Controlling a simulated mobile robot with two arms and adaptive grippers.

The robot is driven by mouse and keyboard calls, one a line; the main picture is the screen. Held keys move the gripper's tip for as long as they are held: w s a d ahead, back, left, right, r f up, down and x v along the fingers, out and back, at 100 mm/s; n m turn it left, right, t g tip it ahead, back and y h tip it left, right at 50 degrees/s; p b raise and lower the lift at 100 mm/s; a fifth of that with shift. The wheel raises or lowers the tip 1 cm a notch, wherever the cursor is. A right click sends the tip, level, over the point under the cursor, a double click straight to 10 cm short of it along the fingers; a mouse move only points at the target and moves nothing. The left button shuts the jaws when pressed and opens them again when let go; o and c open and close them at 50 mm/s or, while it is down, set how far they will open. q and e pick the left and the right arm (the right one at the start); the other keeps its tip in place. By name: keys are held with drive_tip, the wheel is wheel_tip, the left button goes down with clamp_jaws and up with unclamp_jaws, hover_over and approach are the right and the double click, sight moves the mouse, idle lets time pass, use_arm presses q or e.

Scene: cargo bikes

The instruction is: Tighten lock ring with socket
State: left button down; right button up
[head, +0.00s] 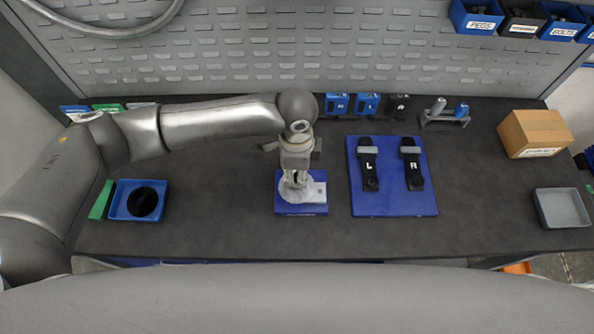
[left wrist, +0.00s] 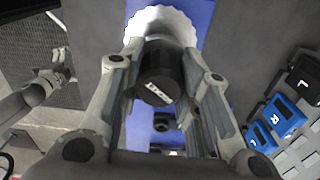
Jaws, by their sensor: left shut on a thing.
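My left gripper (head: 298,178) points down over a small blue stand (head: 301,210) in the middle of the bench. It is shut on a black cylindrical socket (left wrist: 158,82) with a white label, seen between the fingers in the left wrist view. A pale grey part with a scalloped edge (head: 290,194) sits on the blue stand right below the gripper; its rim also shows in the left wrist view (left wrist: 163,20). The socket's lower end and the lock ring are hidden, so I cannot tell whether they touch. My right gripper is not in view.
A blue mat (head: 394,205) with two black crank arms marked L and R lies to the right. Further right are a tool holder (head: 446,120), a cardboard box (head: 534,133) and a grey tray (head: 562,208). A blue tray (head: 122,213) with a black disc stands left.

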use_arm(q)
drive_tip(key=shift+s+f, duration=0.25)
drive_tip(key=shift+p, duration=0.35)
idle(0.3)
drive_tip(key=shift+w+r, duration=0.2)
drive_tip(key=shift+r, duration=0.95)
